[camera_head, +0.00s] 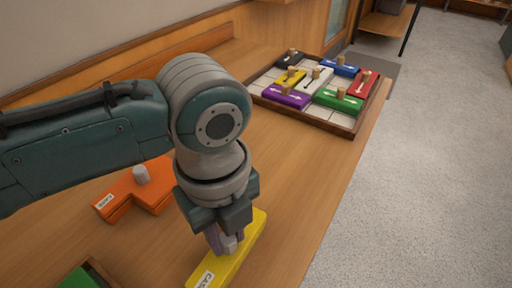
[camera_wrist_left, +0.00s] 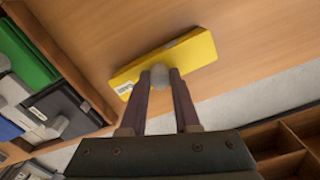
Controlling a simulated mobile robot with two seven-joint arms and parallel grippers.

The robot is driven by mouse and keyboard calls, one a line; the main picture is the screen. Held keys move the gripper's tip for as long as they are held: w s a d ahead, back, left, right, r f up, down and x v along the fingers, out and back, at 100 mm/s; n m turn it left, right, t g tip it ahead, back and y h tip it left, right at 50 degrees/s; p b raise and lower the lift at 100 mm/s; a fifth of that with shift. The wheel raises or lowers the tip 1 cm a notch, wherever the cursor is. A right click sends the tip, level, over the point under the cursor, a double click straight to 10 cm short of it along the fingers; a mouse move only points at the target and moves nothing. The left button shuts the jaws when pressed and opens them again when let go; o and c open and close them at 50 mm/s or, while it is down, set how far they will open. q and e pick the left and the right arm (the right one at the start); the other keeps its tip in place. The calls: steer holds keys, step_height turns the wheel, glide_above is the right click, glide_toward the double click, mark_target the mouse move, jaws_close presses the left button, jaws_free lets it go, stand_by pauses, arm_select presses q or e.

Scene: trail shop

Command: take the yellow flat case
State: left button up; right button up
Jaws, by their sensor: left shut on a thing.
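The yellow flat case (camera_head: 234,257) lies on the wooden counter near its front edge, with a white label at its lower end in the head view. It also shows in the left wrist view (camera_wrist_left: 185,55), with a grey knob on top. My left gripper (camera_head: 228,243) points down over the case, and its fingers are shut on the knob. In the left wrist view the two fingertips (camera_wrist_left: 161,78) sit on either side of the grey knob. I cannot tell whether the case touches the counter. My right gripper is not in view.
An orange case (camera_head: 128,193) with a pale knob lies left of my gripper. A wooden tray (camera_head: 335,128) at the back holds several coloured pieces with knobs. A green case (camera_head: 78,279) is at the lower left, beside a wooden rim. The counter between is clear.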

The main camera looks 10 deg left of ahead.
arm_select(q)
jaws_close()
stand_by(0.8)
